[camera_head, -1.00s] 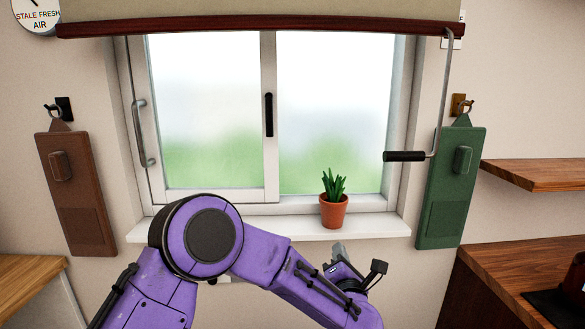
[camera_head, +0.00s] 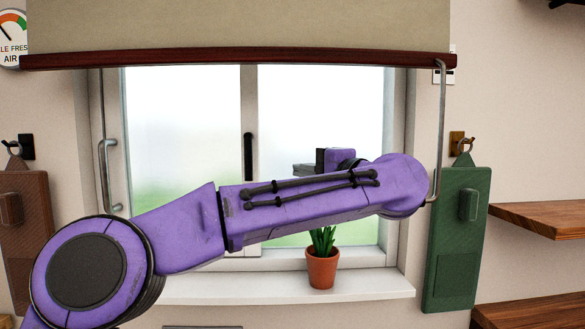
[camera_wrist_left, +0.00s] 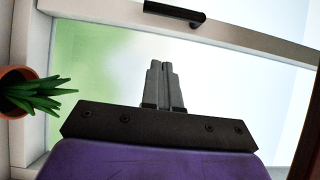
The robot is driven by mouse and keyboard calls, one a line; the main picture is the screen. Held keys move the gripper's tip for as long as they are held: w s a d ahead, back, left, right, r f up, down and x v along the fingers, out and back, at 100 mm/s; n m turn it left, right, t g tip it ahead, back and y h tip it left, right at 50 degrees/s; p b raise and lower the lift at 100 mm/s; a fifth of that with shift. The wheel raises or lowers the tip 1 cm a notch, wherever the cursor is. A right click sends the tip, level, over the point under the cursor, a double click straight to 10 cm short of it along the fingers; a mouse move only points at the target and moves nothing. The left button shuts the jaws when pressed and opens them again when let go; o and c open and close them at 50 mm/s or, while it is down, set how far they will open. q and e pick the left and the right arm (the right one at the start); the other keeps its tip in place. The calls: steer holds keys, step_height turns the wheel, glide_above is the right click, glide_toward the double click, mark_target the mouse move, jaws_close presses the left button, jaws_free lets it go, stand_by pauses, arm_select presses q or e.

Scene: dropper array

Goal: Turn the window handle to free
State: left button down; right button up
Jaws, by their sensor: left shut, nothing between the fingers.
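The black window handle (camera_head: 248,155) stands upright on the white middle stile of the window, its lower part close above my forearm. It also shows at the top of the left wrist view (camera_wrist_left: 175,13). My left gripper (camera_head: 303,169) is in front of the right pane, to the right of the handle, and points left. In the left wrist view its two grey fingers (camera_wrist_left: 164,72) are together, with nothing between them, apart from the handle. A grey bar handle (camera_head: 107,175) is on the left edge of the window. My right gripper is not in view.
A potted plant (camera_head: 322,270) stands on the sill (camera_head: 240,289) below my left arm. A blind (camera_head: 240,62) hangs above. A grey crank rod (camera_head: 440,130) hangs at right, its lower end partly hidden by my arm. Brown (camera_head: 25,225) and green (camera_head: 457,240) boards flank the window.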

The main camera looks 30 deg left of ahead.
mark_target(249, 158)
arm_select(q)
steer(key=w+a+p, duration=0.1)
steer(key=a+p, duration=0.2)
steer(key=a, duration=0.8)
steer(key=shift+w, duration=0.35)
